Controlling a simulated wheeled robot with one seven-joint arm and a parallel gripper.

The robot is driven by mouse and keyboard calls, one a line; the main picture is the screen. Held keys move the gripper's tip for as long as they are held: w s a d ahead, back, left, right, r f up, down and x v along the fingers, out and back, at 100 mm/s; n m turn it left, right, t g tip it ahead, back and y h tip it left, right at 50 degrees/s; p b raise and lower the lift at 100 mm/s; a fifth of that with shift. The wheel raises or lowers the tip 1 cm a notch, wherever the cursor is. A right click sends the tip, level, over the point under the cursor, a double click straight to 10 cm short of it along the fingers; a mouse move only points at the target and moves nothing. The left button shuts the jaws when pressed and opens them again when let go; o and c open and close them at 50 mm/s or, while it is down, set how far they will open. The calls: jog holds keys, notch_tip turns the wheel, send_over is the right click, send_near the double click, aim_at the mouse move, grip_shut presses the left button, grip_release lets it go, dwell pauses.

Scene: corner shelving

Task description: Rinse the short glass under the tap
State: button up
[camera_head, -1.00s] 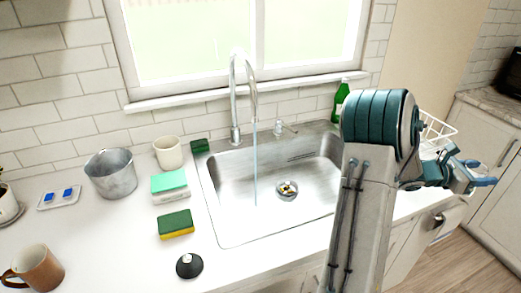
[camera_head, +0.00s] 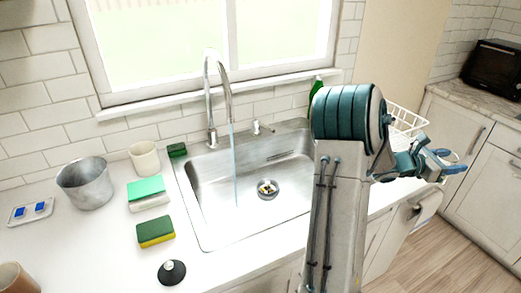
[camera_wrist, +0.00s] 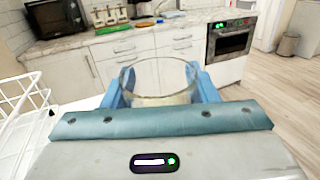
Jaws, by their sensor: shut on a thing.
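The short glass (camera_wrist: 160,78) is clear and shows in the wrist view between the two blue fingers of my gripper (camera_wrist: 160,90), which is shut on it. Its rim faces up and its lower part is hidden by my gripper body. In the head view my gripper (camera_head: 446,160) is at the right, to the right of the sink and in front of the white rack; the glass is hard to make out there. The tap (camera_head: 211,100) stands behind the sink (camera_head: 215,185), and a thin stream of water (camera_head: 235,165) falls from it into the basin.
A white wire rack (camera_head: 404,122) stands right of the sink, partly behind my arm, beside a green bottle (camera_head: 315,88). Left of the sink are a metal bucket (camera_head: 86,183), a cream cup (camera_head: 144,158), sponges (camera_head: 156,231) and a black stopper (camera_head: 171,272). The basin looks clear around its drain (camera_head: 267,190).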

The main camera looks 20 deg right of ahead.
jog(key=s+b, duration=0.3)
jog(key=s, duration=0.5)
jog(key=shift+b, duration=0.35)
jog(key=shift+a, duration=0.1)
dwell(1.2)
jog(key=s+r, duration=0.4)
jog(key=s, duration=0.1)
dwell(0.5)
